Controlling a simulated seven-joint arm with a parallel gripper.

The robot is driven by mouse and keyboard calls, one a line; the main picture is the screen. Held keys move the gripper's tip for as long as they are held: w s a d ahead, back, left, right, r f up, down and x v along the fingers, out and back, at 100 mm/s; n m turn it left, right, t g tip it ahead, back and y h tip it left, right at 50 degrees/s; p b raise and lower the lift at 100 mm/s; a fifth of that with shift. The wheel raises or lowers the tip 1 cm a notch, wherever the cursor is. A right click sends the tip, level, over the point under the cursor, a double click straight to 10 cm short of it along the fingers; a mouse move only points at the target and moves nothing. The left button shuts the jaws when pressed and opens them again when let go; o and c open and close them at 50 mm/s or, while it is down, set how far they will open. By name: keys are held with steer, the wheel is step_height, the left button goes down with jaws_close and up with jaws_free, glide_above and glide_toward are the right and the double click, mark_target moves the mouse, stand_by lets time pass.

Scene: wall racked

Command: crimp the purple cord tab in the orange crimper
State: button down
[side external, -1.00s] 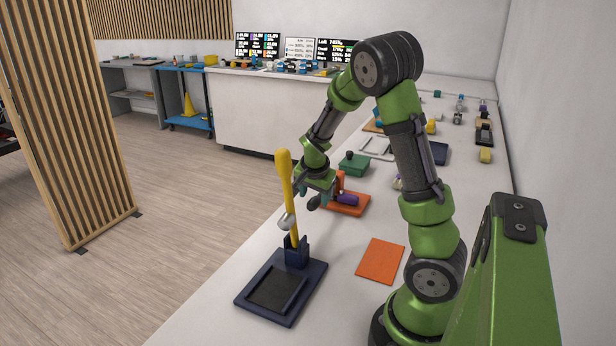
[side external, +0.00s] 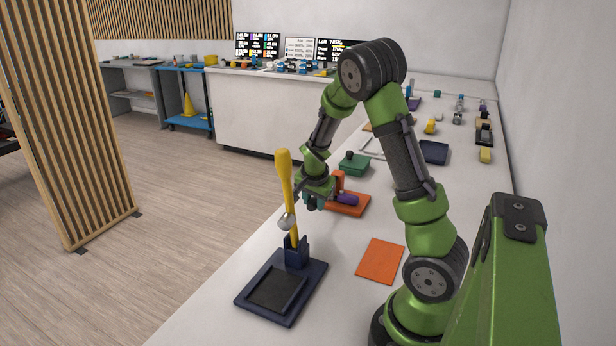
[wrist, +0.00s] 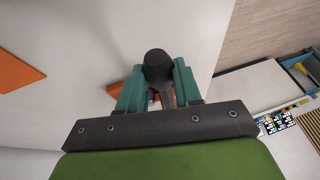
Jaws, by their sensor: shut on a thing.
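The orange crimper (side external: 356,209) sits on the white bench, with an orange upright at its back. The purple cord tab (side external: 348,199) lies at the crimper, beside that upright; a sliver of purple also shows between the fingers in the wrist view (wrist: 152,97). I cannot tell how well it is seated in the jaws. My gripper (side external: 312,202) is at the crimper's left side. In the wrist view its teal fingers (wrist: 160,75) are shut on a dark lever with a round black knob (wrist: 157,65), apparently the crimper's handle. The fingers hide much of the crimper.
A dark blue stand (side external: 320,275) holding a tall yellow-handled tool (side external: 285,172) stands close in front, left of my gripper. An orange sheet (side external: 381,260) lies flat on the bench. A green block (side external: 354,163) is behind the crimper. Bench between stand and orange sheet is clear.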

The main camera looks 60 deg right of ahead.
steer(key=shift+d+r+y, duration=0.2)
steer(key=shift+r+y, duration=0.3)
steer(key=shift+r, duration=0.3)
steer(key=d+r+y, duration=0.5)
steer(key=d+r, duration=0.6)
steer(key=r, duration=0.3)
steer(key=shift+d+m, duration=0.3)
steer(key=shift+d, duration=0.05)
steer(key=c, duration=0.8)
jaws_free()
